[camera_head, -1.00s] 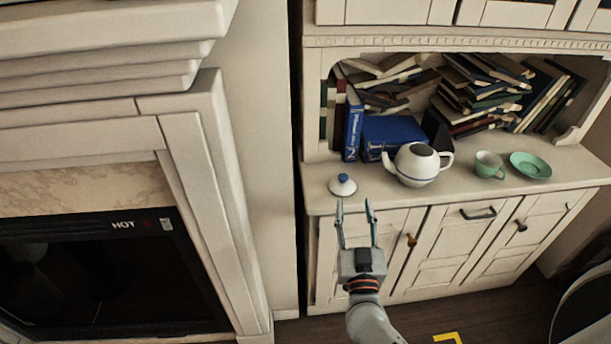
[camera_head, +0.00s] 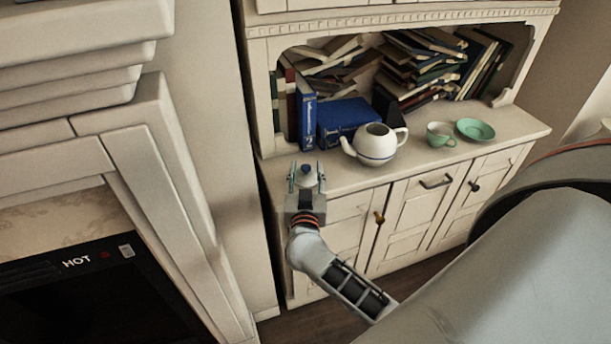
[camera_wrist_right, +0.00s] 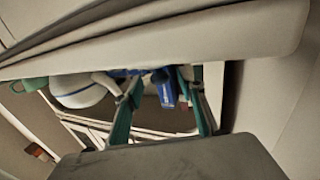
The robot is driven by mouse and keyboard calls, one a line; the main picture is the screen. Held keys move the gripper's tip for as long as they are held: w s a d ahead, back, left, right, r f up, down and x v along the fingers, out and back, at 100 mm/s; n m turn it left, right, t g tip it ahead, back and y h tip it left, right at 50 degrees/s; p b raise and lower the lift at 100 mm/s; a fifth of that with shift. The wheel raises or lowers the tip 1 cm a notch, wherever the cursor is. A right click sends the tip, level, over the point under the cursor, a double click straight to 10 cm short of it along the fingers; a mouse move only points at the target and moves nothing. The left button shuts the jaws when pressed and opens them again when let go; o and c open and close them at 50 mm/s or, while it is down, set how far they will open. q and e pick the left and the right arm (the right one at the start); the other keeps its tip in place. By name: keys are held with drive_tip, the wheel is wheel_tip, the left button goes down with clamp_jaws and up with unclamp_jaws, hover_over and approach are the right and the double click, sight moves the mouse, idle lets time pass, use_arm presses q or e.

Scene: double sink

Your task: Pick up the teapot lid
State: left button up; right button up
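The white teapot lid (camera_head: 308,181) with its blue knob sits on the cabinet's counter, at its left front. My right gripper (camera_head: 306,176) is open, with one finger on each side of the lid in the head view. I cannot tell whether the fingers touch it. In the right wrist view, the open fingers (camera_wrist_right: 158,105) reach in at the counter edge, and the lid cannot be made out clearly. The white teapot (camera_head: 374,145) stands lidless to the right of the lid. It also shows in the wrist view (camera_wrist_right: 75,92). My left gripper is not in view.
Blue books (camera_head: 340,118) stand and lie behind the lid. A green cup (camera_head: 440,134) and saucer (camera_head: 475,130) are right of the teapot. The cabinet (camera_head: 345,225) has doors below the counter. A fireplace (camera_head: 90,265) stands at the left.

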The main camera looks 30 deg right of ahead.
drive_tip(key=shift+x, duration=0.8)
clamp_jaws()
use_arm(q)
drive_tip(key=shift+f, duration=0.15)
